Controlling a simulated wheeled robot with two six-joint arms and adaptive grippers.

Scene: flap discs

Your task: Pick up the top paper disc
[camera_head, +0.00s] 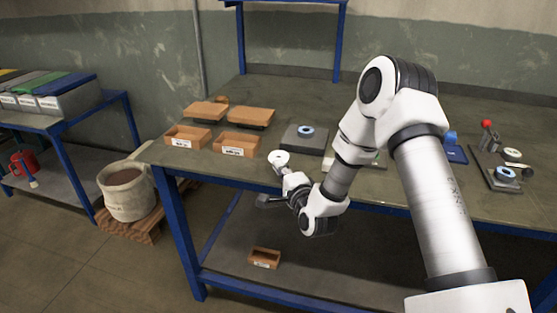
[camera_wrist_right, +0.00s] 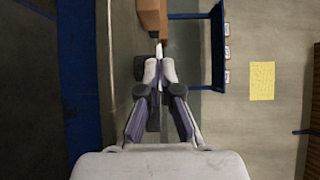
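A white paper disc (camera_head: 279,157) with a small grey centre is held up at the tip of my right gripper (camera_head: 284,169), near the front edge of the workbench. In the right wrist view my right gripper (camera_wrist_right: 158,68) has its fingers together on the disc, which shows edge-on as a thin white sliver (camera_wrist_right: 159,50). A blue-and-white ring disc (camera_head: 306,131) lies on a dark grey block (camera_head: 297,145) behind the gripper. My left gripper is not in view.
Wooden bins (camera_head: 187,137) stand on the left of the workbench (camera_head: 157,152). A pale-and-green item is partly hidden behind my right arm. At right are a blue fixture (camera_head: 456,155) and a tray with a red-knobbed lever (camera_head: 487,124) and discs (camera_head: 505,173). A small box (camera_head: 264,258) sits on the lower shelf.

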